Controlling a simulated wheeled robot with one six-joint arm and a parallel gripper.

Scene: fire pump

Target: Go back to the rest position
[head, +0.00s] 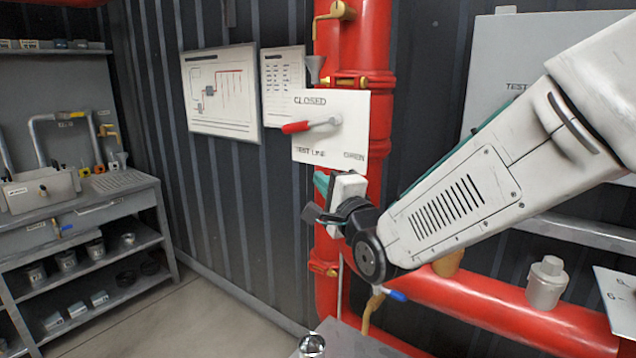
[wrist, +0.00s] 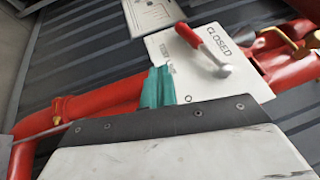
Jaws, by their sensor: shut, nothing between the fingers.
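My gripper (head: 321,184) shows teal fingers just below the white test line plate (head: 345,104), at the end of my arm. In the wrist view the teal fingers (wrist: 157,88) are together, with nothing seen between them. The red-handled lever (head: 296,127) on the plate points left, below the word CLOSED; it also shows in the wrist view (wrist: 188,35). The fingers look apart from the lever. The plate's lower part is partly hidden by my gripper in the wrist view.
Red pipes (head: 327,266) run up behind the plate, and a thick red pipe (head: 490,300) runs low to the right. A grey panel (head: 490,60) is behind my arm. A grey workbench (head: 95,200) with shelves stands left. Open floor (head: 215,315) lies between.

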